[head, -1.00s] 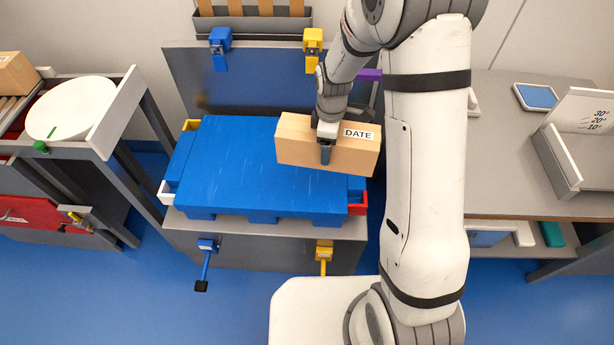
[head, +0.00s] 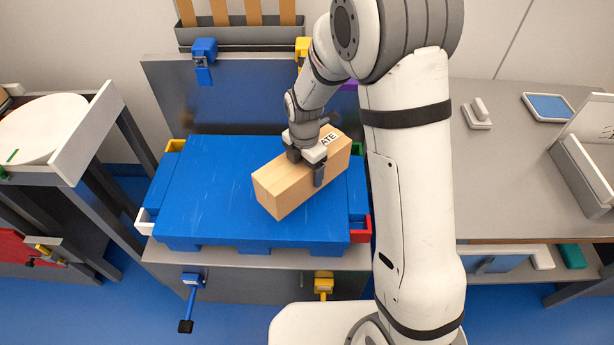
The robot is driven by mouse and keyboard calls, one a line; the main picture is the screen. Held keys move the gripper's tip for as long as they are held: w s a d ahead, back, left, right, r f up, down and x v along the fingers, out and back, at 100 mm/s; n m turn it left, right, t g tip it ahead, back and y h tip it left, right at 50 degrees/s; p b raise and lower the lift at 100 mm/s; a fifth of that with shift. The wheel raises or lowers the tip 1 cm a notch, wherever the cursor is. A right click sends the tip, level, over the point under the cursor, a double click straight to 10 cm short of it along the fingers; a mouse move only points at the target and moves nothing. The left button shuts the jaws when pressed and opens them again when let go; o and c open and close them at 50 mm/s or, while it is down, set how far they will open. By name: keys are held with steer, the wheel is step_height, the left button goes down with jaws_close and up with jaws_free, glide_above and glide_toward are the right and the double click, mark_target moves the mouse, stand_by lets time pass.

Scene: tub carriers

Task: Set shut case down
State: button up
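The shut case is a tan cardboard box (head: 279,193) with a white label, partly hidden, that reads "ATE". It is over the right half of a blue platform (head: 210,185) with coloured corner pieces. My gripper (head: 307,163) comes down from above and is closed across the case's narrow width, with one finger visible on its near side. The case lies at a slant, its label end toward the back right. I cannot tell whether its underside touches the platform.
The left half of the platform is bare. A grey upright panel with blue (head: 204,62) and yellow clamps stands behind it. A grey bench (head: 490,170) is on the right, and a frame with a white disc (head: 38,128) on the left.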

steer(key=shift+a+f+b, duration=0.2)
steer(key=shift+f+b, duration=0.3)
steer(key=shift+f, duration=3.05)
steer(key=shift+f, duration=0.1)
steer(key=shift+f, duration=0.1)
steer(key=o, duration=2)
steer(key=shift+s, duration=0.1)
steer(key=shift+c, duration=0.2)
